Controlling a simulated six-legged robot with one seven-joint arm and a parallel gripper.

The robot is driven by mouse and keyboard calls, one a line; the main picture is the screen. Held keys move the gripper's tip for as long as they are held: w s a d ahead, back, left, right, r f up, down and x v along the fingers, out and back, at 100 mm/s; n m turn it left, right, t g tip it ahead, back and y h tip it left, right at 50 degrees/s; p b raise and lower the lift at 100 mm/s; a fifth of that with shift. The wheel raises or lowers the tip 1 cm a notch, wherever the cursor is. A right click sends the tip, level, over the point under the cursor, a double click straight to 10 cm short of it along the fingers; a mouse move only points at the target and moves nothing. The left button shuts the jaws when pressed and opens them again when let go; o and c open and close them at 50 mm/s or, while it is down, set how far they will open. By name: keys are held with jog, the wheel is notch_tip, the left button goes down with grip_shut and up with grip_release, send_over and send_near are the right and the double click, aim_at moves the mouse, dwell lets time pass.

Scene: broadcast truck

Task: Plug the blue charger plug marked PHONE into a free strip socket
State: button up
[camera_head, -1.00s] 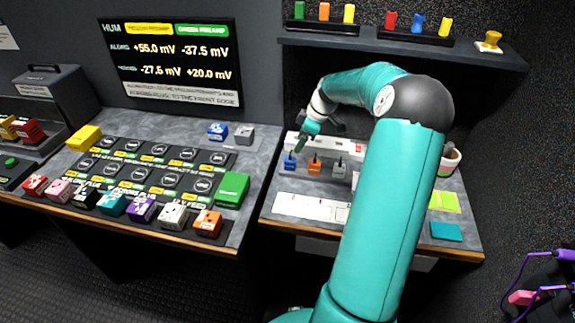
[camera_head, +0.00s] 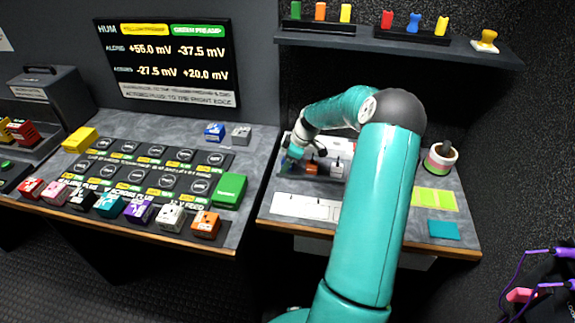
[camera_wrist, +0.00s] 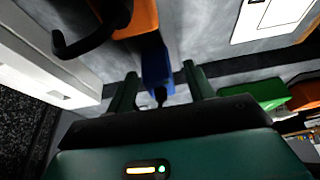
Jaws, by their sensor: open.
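In the wrist view, the blue plug (camera_wrist: 156,66) lies between the two fingers of my open gripper (camera_wrist: 160,72); I cannot tell whether either finger touches it. In the head view, my gripper (camera_head: 291,157) is down at the left end of the plug row and hides most of the blue plug. An orange plug (camera_head: 312,168) and a grey plug (camera_head: 337,170) stand to the right. The orange plug (camera_wrist: 138,14) is close by in the wrist view. The white power strip (camera_head: 340,147) runs behind the row, partly hidden by my arm. The PHONE marking is not readable.
A white card (camera_head: 304,206) lies in front of the plugs. A cup (camera_head: 440,160), yellow-green notes (camera_head: 434,199) and a teal pad (camera_head: 443,230) are at the right. A shelf (camera_head: 400,44) overhangs the back. The left desk holds several coloured blocks.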

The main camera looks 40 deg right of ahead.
jog(key=c, duration=1.1)
jog(key=shift+r, duration=0.1)
